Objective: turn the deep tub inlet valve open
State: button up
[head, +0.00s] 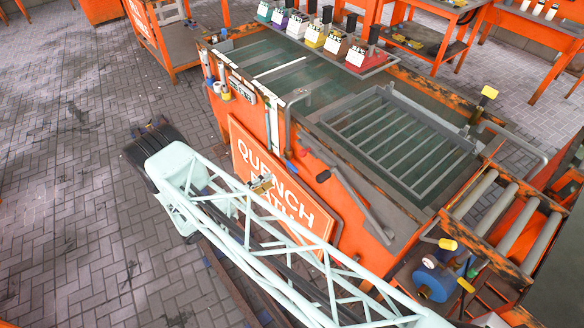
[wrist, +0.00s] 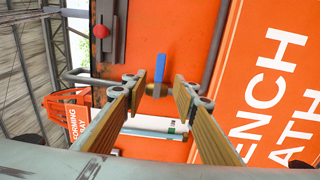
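The inlet valve shows in the wrist view as a blue lever handle (wrist: 159,68) on a small brass body (wrist: 153,90). The valve sits on grey pipework against the orange tank wall, left of the large sign. The handle stands almost upright in that picture. My gripper (wrist: 160,88) is open, with its two wood-coloured fingers apart on either side of the valve in that view. I see no contact with the handle, and the depth gap cannot be told.
The orange quench bath (head: 402,220) carries a big sign (head: 275,180) on its front. A red knob on a grey plate (wrist: 100,30) is up and left of the valve. A grey pipe (wrist: 217,45) runs up on its right. Brick floor (head: 70,200) is open at left.

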aim_at(291, 168)
jog(key=shift+b+x, duration=0.3)
jog(key=shift+x, duration=6.45)
jog(key=shift+c, duration=0.6)
grip_shut()
